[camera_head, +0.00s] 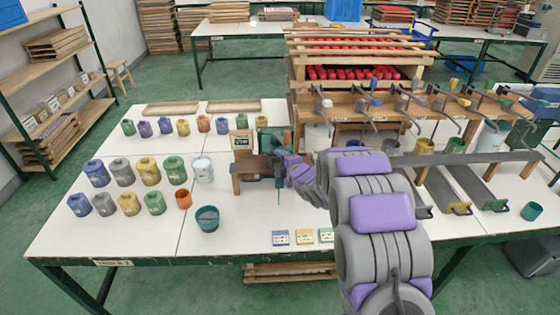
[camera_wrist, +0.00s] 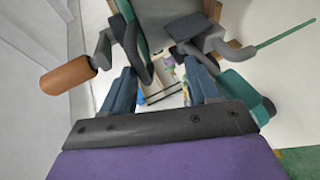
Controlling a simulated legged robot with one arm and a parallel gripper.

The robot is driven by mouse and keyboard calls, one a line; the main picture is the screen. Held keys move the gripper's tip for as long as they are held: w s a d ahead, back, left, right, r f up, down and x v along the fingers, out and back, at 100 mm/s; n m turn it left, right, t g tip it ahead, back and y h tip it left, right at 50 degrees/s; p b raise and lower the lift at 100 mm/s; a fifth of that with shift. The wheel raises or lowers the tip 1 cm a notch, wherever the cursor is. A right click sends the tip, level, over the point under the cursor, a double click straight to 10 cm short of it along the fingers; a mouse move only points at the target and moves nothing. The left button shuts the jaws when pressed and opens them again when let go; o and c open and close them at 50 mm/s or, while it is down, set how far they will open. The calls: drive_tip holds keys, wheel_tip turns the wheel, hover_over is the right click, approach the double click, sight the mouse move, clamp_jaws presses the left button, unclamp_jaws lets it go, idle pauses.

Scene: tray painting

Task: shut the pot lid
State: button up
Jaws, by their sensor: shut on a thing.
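My gripper (camera_head: 284,163) is at the green tool (camera_head: 266,140) on a brown stand near the table's middle. In the wrist view, my gripper's two blue fingers (camera_wrist: 160,82) reach up to the tool (camera_wrist: 153,22) and are shut on part of it; the exact grip point is unclear. An orange grip (camera_wrist: 68,75) and a green handle (camera_wrist: 245,92) show beside the fingers. A teal pot (camera_head: 207,219) with a dark open-looking top stands at the front, apart from my gripper. I cannot make out a separate pot lid.
Several coloured pots (camera_head: 146,170) stand in rows on the left of the white table (camera_head: 110,225). Small cards (camera_head: 303,237) lie at the front edge. A wooden rack with hooked levers (camera_head: 365,102) stands behind my arm.

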drive_tip(key=shift+s+d+f, duration=0.15)
drive_tip(key=shift+s+f, duration=0.1)
drive_tip(key=shift+f, duration=0.25)
drive_tip(key=r+p+v, duration=0.1)
drive_tip(key=p+v, duration=0.2)
drive_tip(key=v, duration=1.4)
drive_tip(key=shift+w, duration=0.15)
